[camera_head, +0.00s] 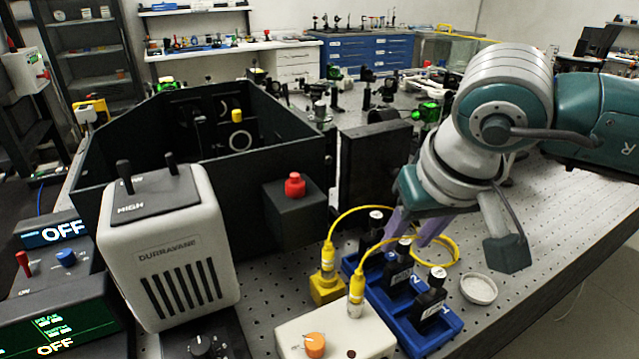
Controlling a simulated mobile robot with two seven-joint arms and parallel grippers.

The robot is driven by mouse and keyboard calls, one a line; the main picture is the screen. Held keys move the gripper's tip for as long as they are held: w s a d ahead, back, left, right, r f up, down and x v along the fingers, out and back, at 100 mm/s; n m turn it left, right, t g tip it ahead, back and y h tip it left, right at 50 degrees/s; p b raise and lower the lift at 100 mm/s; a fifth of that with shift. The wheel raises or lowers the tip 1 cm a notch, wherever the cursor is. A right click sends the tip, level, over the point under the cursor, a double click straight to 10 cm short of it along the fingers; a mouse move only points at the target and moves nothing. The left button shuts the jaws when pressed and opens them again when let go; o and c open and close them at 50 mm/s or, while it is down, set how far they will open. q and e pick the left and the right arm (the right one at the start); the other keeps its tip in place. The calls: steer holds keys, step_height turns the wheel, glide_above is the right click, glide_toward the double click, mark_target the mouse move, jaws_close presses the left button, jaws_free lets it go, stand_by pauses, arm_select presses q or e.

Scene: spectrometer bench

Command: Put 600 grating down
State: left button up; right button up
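Three black gratings with white-topped handles and white labels stand upright in a blue rack (452,327): a far one (372,232), a middle one (400,264) and a near one (432,299). The label print is too small to tell which is the 600 grating. My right gripper (411,232) points down just behind the middle grating, its two purple fingers apart. No grating is seen lifted. The middle handle partly covers the fingertips, so contact is unclear. My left gripper is out of view.
A black open-topped spectrometer box (290,165) fills the left, with a red button (295,185) beside it. A grey lamp housing (180,255) stands in front. Yellow cables (328,255) loop close to the rack. A small white dish (478,289) sits right of it.

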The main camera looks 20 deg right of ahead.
steer(key=shift+o, duration=0.3)
steer(key=shift+s+r, duration=0.1)
steer(key=shift+r, duration=0.35)
steer(key=v, duration=1.1)
steer(key=shift+r, duration=0.2)
steer(key=shift+s+a, duration=0.1)
